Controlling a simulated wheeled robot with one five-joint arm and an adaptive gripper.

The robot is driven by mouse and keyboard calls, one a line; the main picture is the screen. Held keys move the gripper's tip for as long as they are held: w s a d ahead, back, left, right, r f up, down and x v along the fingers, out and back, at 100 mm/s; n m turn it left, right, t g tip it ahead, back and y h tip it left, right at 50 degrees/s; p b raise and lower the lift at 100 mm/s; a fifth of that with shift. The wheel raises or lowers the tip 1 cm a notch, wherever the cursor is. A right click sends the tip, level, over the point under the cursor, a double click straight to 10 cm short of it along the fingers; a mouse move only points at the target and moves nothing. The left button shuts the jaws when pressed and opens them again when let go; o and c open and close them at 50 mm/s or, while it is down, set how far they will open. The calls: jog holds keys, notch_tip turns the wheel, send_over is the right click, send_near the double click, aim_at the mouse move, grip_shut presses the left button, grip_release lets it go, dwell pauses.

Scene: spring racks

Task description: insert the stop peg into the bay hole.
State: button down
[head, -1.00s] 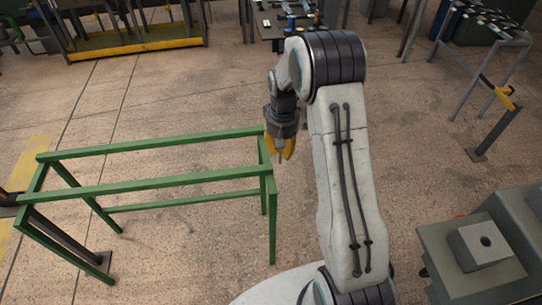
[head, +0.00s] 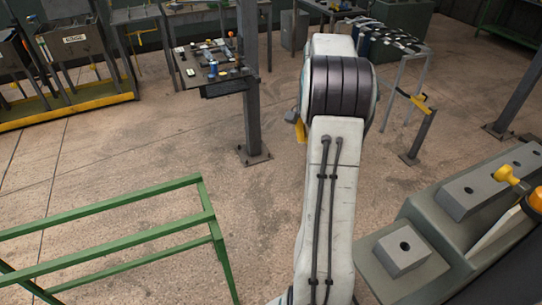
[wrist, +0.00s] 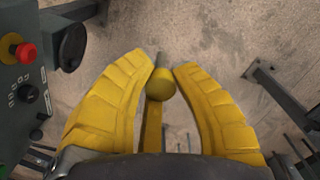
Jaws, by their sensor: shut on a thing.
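The stop peg (wrist: 160,85) shows in the wrist view between the two yellow fingers of my gripper (wrist: 167,70). It has a round yellow head and a thin grey shaft. My gripper is shut on it, well away from the holes. In the head view my gripper (head: 301,130) is mostly hidden behind my arm; only a bit of yellow shows. A small grey block with a dark hole (head: 404,246) sits on a grey-green bench at right. A longer block behind it has more holes (head: 468,190). I cannot tell which hole is the bay hole.
A yellow knob (head: 507,174) and an orange-topped part (head: 537,198) stand on the bench (head: 375,272) at right. A green frame (head: 110,206) is at lower left. A grey post (head: 250,90) and a work table stand behind. Floor between is clear. The wrist view shows a control panel (wrist: 20,75).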

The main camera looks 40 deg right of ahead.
jog(key=s+d+r+m+p, duration=0.1)
jog(key=s+d+r+m, duration=0.25)
jog(key=s+r, duration=0.4)
jog(key=s+d+r+m, duration=0.2)
jog(key=s+r+m, duration=0.25)
jog(key=s, duration=0.55)
jog(key=s+d+r+m+p, duration=0.1)
jog(key=s+d+r+m, duration=0.25)
jog(key=s+r, duration=0.4)
jog(key=s+a+r+m, duration=0.2)
jog(key=s, duration=0.3)
jog(key=s+a+r+m, duration=0.3)
jog(key=s, duration=0.3)
jog(key=shift+s, duration=0.2)
jog(key=shift+f+m, duration=0.25)
jog(key=shift+m, duration=0.1)
jog(key=shift+f+b, duration=2.15)
jog(key=shift+f, duration=0.6)
jog(key=shift+p, duration=0.7)
jog(key=shift+f+b, duration=1.6)
jog(key=shift+f, duration=0.55)
